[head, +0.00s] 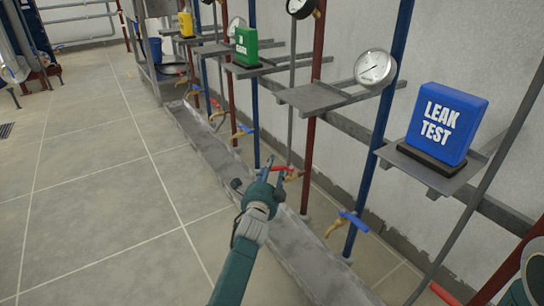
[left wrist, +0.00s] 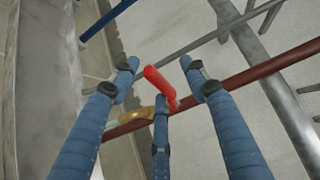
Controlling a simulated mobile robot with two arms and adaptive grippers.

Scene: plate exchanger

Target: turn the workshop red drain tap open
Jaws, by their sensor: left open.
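The red drain tap lever (head: 292,174) is on the dark red vertical pipe, low above the gutter. In the left wrist view the red lever (left wrist: 160,86) lies between the spread fingers, with its brass body (left wrist: 136,117) beside it. My left gripper (head: 270,172) is at the lever, open, and its fingers partly cover the tap in the head view. The gripper also shows in the left wrist view (left wrist: 160,78), with fingers on both sides and one below. I cannot tell whether any finger touches the lever. My right gripper is out of view.
A blue-handled tap (head: 353,221) is on the blue pipe to the right. Several more taps line the wall further back. A metal gutter (head: 310,258) runs below. A shelf with a blue LEAK TEST sign (head: 447,122) and a gauge (head: 375,68) are above.

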